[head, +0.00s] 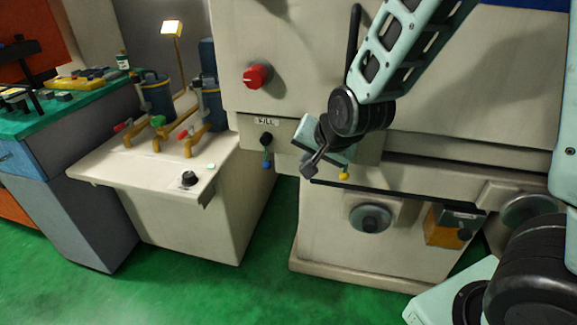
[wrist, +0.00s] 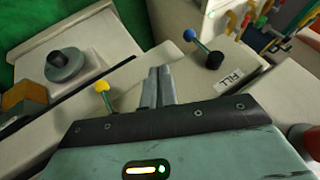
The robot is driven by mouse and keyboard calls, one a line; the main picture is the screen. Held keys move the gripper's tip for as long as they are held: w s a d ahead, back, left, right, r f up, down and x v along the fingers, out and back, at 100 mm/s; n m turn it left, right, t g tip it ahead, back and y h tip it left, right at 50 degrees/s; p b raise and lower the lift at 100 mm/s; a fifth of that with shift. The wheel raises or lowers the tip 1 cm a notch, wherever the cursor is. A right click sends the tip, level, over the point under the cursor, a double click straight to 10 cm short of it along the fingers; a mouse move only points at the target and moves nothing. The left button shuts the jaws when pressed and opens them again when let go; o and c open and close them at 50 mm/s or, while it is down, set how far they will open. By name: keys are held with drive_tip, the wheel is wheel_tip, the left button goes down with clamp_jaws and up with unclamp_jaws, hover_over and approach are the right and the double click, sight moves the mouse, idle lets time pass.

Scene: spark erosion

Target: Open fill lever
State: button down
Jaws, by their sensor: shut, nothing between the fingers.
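The fill lever (head: 266,152) hangs down from a black hub on the machine's pale front, with a blue ball at its lower end. The FILL label (head: 266,121) is just above the hub. In the wrist view the fill lever (wrist: 202,47) shows beyond and to the right of my fingertips, next to its label (wrist: 229,81). My gripper (head: 308,170) is shut and empty, to the right of the lever in the head view. Its closed fingers (wrist: 159,75) point toward the machine front, apart from the lever.
A yellow-ended lever (head: 344,175) is close to my gripper, also left of my fingers in the wrist view (wrist: 102,87). A red knob (head: 257,76) sits above the label. A pale side cabinet (head: 120,174) with taps stands left. Green floor is clear in front.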

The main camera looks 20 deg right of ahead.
sight(266, 152)
drive_tip(key=w+a+f, duration=0.3)
drive_tip(key=w+f, duration=0.4)
drive_tip(key=w, duration=0.2)
drive_tip(key=shift+a+f+p, duration=0.2)
drive_tip(key=shift+a+p, duration=0.1)
drive_tip(key=shift+p, duration=0.15)
drive_tip(key=shift+a, duration=0.15)
